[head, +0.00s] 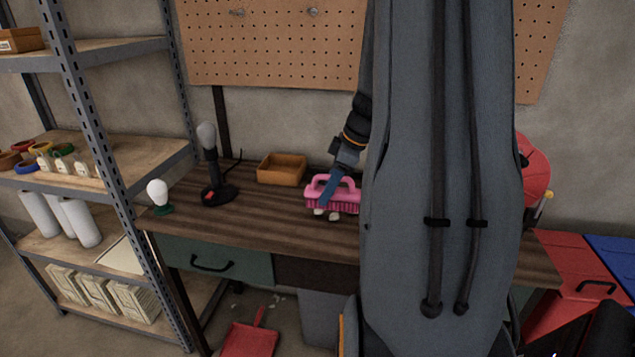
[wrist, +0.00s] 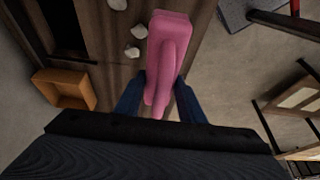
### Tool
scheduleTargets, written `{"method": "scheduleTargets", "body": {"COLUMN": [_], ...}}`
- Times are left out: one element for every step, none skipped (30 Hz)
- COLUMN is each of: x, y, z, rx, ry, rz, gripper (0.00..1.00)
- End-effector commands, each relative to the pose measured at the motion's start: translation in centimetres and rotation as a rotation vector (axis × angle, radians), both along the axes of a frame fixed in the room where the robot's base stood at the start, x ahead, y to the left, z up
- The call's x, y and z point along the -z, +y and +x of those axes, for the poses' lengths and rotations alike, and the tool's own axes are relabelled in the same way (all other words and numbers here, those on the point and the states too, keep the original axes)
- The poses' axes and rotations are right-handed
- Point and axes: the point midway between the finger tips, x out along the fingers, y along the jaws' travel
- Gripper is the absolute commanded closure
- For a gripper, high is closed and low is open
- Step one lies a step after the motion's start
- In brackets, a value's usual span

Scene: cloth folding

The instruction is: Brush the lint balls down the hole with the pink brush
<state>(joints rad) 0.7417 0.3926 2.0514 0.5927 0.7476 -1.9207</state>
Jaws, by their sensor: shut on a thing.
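The pink brush (head: 332,192) is above the wooden workbench (head: 262,215), bristles down, in the head view. My gripper (head: 328,190) is shut on its handle. In the wrist view the brush (wrist: 168,50) lies between my two blue fingers (wrist: 160,98). Pale lint balls (head: 320,212) show at the brush's lower edge in the head view. In the wrist view lint balls (wrist: 138,31) lie on the bench left of the brush, one cut by the top edge. Whether the bristles touch the bench is unclear.
An orange tray (head: 282,169) stands at the back of the bench. A black lamp (head: 215,180) and a white bulb on a green base (head: 159,195) are to the left. A red dustpan (head: 250,338) and a grey bin (head: 318,312) are below the bench.

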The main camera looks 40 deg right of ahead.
Motion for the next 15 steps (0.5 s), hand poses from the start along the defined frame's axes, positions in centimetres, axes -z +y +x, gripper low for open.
{"method": "scheduleTargets", "body": {"x": [0.1, 0.1, 0.3, 0.4, 0.5, 0.8, 1.0, 1.2, 1.5, 1.8, 2.1, 2.5, 2.8, 3.1, 3.6], "y": [0.0, 0.0, 0.0, 0.0, 0.0, 0.0, 0.1, 0.1, 0.1, 0.1, 0.1, 0.1, 0.1, 0.1, 0.0], "z": [0.0, 0.0, 0.0, 0.0, 0.0, 0.0, 0.0, 0.0, 0.0, 0.0, 0.0, 0.0, 0.0, 0.0, 0.0], "rx": [0.001, 0.001, 0.001, 0.001, 0.001, 0.001, 0.000, 0.000, 0.000, 0.000, 0.001, 0.001, 0.002, 0.002, 0.002], "ry": [0.000, 0.000, 0.000, 0.000, 0.000, 0.001, 0.001, 0.001, 0.001, 0.001, 0.002, 0.002, 0.002, 0.001, 0.001], "rz": [0.000, 0.000, 0.000, 0.000, 0.000, 0.001, 0.001, 0.002, 0.002, 0.002, 0.002, 0.002, 0.002, 0.002, 0.002], "gripper": [0.82, 0.82, 0.82, 0.82, 0.82, 0.82, 0.82, 0.82, 0.82, 0.82, 0.82, 0.82, 0.82, 0.82, 0.82]}}
